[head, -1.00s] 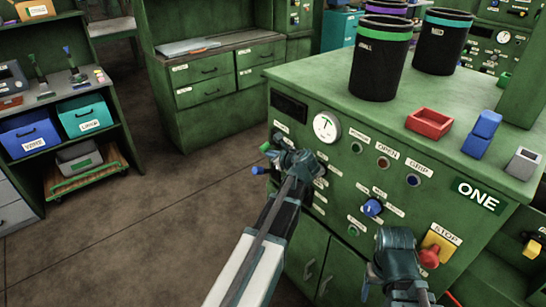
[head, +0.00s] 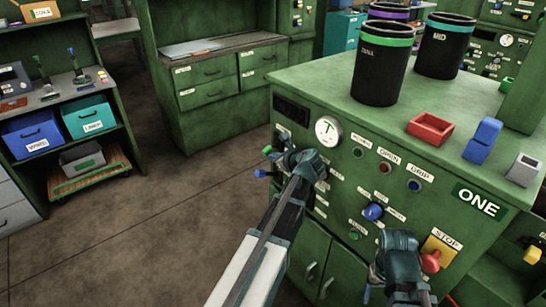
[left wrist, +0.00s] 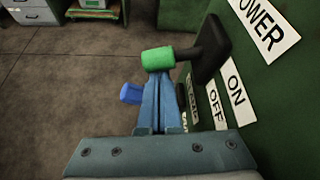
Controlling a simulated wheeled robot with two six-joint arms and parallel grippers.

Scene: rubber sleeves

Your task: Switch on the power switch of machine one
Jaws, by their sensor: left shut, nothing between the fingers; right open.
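Machine one (head: 340,215) is the green cabinet marked ONE, at the right in the head view. Its power switch lever has a green tip (left wrist: 158,60) on a black stem and base (left wrist: 208,48), beside labels POWER, ON and OFF on the panel. In the head view the green tip (head: 267,150) shows at the cabinet's left edge. My left gripper (left wrist: 158,80) is shut and empty, its fingertips right at the green tip; I cannot tell whether they touch. My right gripper (head: 395,285) is open and low before the panel, its fingertips partly hidden.
A blue-tipped lever (left wrist: 131,93) sits close beside my left fingers. A blue knob (head: 373,211) and red stop button (head: 430,261) stick out near my right gripper. Black bins (head: 382,60) and a red tray (head: 430,128) stand on top. The floor at left is clear.

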